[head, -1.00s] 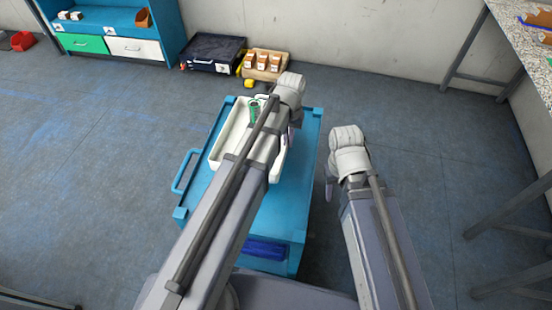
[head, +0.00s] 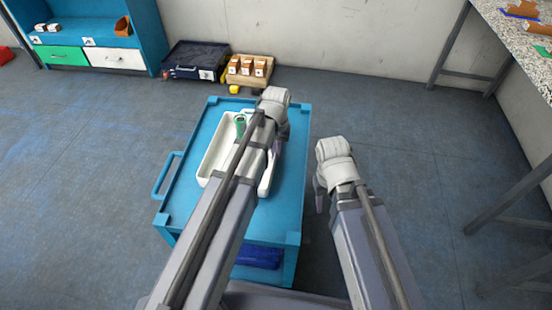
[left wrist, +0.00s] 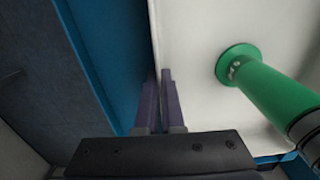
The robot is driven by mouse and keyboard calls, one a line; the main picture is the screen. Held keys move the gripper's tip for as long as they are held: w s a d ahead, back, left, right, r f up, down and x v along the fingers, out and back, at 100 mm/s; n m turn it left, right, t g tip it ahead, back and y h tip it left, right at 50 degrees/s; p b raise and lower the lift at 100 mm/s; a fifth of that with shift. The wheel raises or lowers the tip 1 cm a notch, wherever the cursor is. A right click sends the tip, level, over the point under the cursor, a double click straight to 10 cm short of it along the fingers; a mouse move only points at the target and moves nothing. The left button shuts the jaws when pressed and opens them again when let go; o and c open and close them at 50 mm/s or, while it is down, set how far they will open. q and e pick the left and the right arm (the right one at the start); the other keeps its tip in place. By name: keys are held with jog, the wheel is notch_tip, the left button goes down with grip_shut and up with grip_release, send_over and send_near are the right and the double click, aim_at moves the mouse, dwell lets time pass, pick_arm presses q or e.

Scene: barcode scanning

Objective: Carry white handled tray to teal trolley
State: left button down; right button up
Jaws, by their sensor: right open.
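The white tray (head: 210,163) is over the top of the teal trolley (head: 278,215); I cannot tell whether it rests on it. My right gripper (head: 321,195) is open and empty, beside the trolley's right edge.
The trolley's handle (head: 165,176) sticks out at its left. A dark case (head: 195,58) and a wooden crate of boxes (head: 249,72) lie by the wall. A blue shelf unit (head: 105,25) is at the back left, a speckled table (head: 520,45) at the right. The floor between is clear.

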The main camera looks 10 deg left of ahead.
pick_arm(q)
jog(key=shift+f, duration=0.25)
jog(key=shift+f, duration=0.3)
jog(key=c, duration=1)
grip_release()
jog(key=shift+c, duration=0.2)
jog(key=shift+r, duration=0.15)
notch_tip(320, 180, up, 12)
jog(key=p, duration=1.2)
jog(key=s+d+m, duration=0.2)
jog(key=s+d, duration=0.1)
jog(key=s, duration=0.5)
jog(key=s+d+m+y, duration=0.1)
jog(key=s+d, duration=0.2)
jog(key=s, duration=0.4)
jog(key=shift+s+r+m, duration=0.2)
jog(key=shift+s+m, duration=0.2)
